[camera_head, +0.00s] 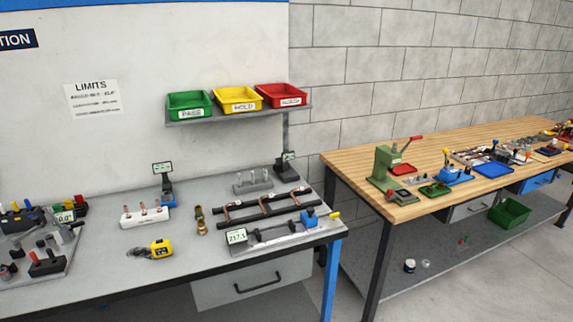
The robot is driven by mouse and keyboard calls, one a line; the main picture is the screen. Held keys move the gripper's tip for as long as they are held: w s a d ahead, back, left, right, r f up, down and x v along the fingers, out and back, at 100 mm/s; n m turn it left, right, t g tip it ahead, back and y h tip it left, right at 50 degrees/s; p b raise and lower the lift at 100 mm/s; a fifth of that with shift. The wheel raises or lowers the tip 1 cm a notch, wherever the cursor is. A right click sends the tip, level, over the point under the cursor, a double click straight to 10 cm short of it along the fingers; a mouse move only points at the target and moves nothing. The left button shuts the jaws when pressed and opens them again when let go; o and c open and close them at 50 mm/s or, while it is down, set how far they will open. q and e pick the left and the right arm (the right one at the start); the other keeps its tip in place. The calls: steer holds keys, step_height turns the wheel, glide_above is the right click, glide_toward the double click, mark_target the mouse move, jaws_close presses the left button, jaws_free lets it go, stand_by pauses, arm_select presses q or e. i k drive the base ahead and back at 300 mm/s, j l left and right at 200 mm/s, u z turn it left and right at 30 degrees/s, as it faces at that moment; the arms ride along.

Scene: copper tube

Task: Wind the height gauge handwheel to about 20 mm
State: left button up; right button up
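Two small upright instruments with displays stand toward the back of the grey bench. The other is a dark stand (287,172) with a small display, under the right end of the shelf. I cannot tell which is the height gauge, and no handwheel can be made out. Their readings are too small to read. Neither of my grippers is in view.
A long measuring fixture (275,234) with a display lies at the bench's front right. Near it are dark rails with copper tube (262,210), a white block (145,215) and a yellow tape measure (158,249). Green, yellow and red bins sit on the shelf (240,113). A wooden bench (350,165) stands right.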

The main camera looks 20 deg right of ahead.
mark_target(277, 167)
steer(key=l+u, duration=0.2)
steer(key=u, duration=0.15)
steer(key=i+l+u, duration=0.1)
steer(key=u, duration=0.25)
steer(key=l+u, duration=0.45)
steer(key=l, duration=0.35)
steer(key=k+l+u, duration=0.1)
steer(key=l, duration=0.35)
steer(key=k+l+u, duration=0.1)
steer(key=l, duration=0.35)
steer(key=k+l+u, duration=0.1)
steer(key=l, duration=0.35)
steer(key=k+l+u, duration=0.1)
steer(key=l, duration=0.35)
steer(key=k+l+u, duration=0.1)
steer(key=l, duration=0.3)
steer(key=i+l, duration=0.1)
steer(key=l, duration=0.9)
steer(key=i, duration=0.05)
